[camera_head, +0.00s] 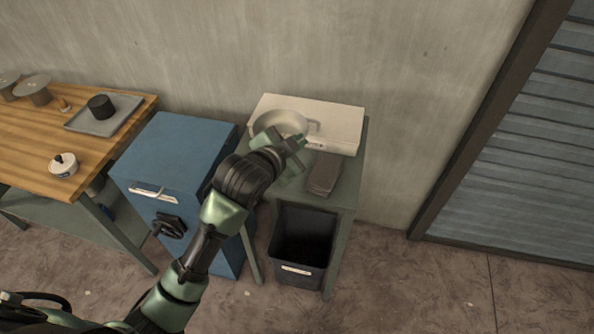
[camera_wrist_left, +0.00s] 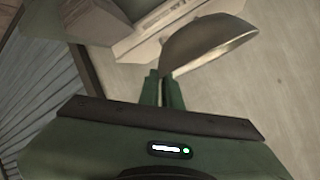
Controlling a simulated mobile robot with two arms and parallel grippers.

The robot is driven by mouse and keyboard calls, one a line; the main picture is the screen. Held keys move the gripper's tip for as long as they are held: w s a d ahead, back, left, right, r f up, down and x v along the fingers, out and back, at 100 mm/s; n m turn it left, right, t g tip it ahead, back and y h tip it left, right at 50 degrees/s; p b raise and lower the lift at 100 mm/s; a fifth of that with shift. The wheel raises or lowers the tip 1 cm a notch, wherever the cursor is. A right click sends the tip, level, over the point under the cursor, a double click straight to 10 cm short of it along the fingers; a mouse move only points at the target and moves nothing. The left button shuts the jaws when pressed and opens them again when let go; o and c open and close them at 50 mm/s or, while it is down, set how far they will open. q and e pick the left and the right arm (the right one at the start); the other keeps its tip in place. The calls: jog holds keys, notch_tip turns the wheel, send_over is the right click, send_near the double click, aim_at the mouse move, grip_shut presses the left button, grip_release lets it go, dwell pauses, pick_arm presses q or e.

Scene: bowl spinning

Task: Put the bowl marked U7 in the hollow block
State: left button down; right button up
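A pale metal bowl (camera_head: 278,121) is at the left part of the cream block (camera_head: 345,118), on the green stand by the wall. In the left wrist view the bowl (camera_wrist_left: 212,38) looks tilted, with one end of its rim between the fingertips. My left gripper (camera_head: 301,139) is at the bowl's front right and looks shut on its rim. The fingers (camera_wrist_left: 164,86) are close together in the left wrist view. I cannot tell whether the bowl rests in the block's hollow or hangs just above it. No U7 mark is legible. My right gripper is not in view.
A brown-grey block (camera_head: 325,174) lies on the stand in front of the cream block. A dark bin (camera_head: 303,245) stands below. A blue cabinet (camera_head: 180,150) is to the left, then a wooden table (camera_head: 98,145) with a tray (camera_head: 124,111) and a small white pot (camera_head: 63,168).

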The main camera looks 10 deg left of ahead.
pick_arm(q)
notch_tip(320, 180, down, 7)
jog(key=shift+f+p, duration=0.1)
jog(key=shift+p, duration=0.2)
notch_tip(320, 180, down, 4)
jog(key=shift+s+f, duration=0.1)
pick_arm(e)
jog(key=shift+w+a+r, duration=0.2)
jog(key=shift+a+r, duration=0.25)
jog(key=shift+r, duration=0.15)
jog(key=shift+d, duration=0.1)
pick_arm(q)
jog(key=c, duration=1.9)
grip_release()
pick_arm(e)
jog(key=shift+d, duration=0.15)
